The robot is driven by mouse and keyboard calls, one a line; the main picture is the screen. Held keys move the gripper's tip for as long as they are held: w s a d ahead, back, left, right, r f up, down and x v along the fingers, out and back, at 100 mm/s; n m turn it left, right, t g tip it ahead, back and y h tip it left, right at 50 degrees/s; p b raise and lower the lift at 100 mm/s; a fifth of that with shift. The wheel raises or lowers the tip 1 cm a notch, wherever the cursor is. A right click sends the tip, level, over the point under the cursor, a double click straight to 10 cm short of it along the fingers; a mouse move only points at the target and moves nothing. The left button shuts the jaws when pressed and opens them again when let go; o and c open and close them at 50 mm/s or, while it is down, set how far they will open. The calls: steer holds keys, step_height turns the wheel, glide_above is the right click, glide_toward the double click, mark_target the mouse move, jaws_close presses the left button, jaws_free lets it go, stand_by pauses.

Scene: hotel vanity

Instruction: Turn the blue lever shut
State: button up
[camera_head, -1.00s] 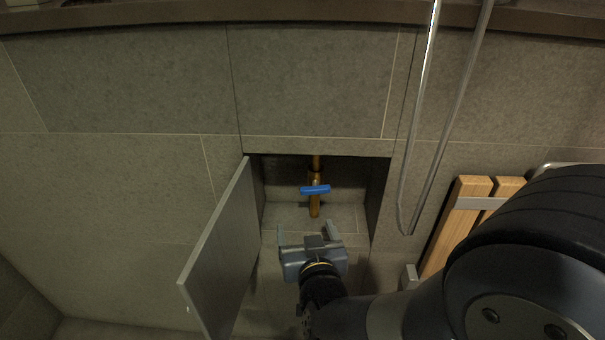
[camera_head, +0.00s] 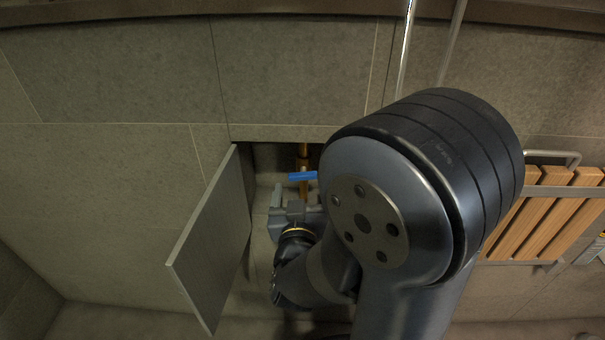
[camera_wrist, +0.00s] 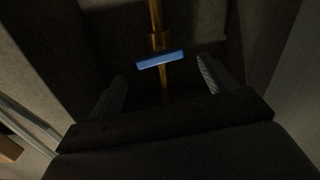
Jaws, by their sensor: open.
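The blue lever (camera_head: 302,176) sits crosswise on a vertical brass pipe (camera_head: 304,190) inside an open wall recess. In the wrist view the lever (camera_wrist: 160,60) lies beyond the fingertips, between them and slightly tilted, its right end higher. My gripper (camera_head: 295,192) is open and empty, just in front of the recess and below the lever in the head view. In the wrist view my gripper (camera_wrist: 162,82) has one finger on each side of the pipe, apart from the lever. In the head view my arm hides the right part of the recess and of the gripper.
A grey door (camera_head: 212,240) stands swung open left of the recess, close to my gripper. A wooden slatted seat (camera_head: 545,215) is on the wall at right. A metal hose (camera_head: 405,45) hangs above my arm. The recess walls are close on both sides.

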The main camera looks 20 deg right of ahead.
steer(key=shift+b+x, duration=0.5)
steer(key=shift+x, duration=2.25)
steer(key=c, duration=1)
steer(key=shift+f+m+b, duration=0.15)
steer(key=shift+m+b, duration=0.35)
steer(key=shift+b, duration=0.1)
steer(key=shift+m, duration=0.5)
steer(key=shift+o, duration=0.2)
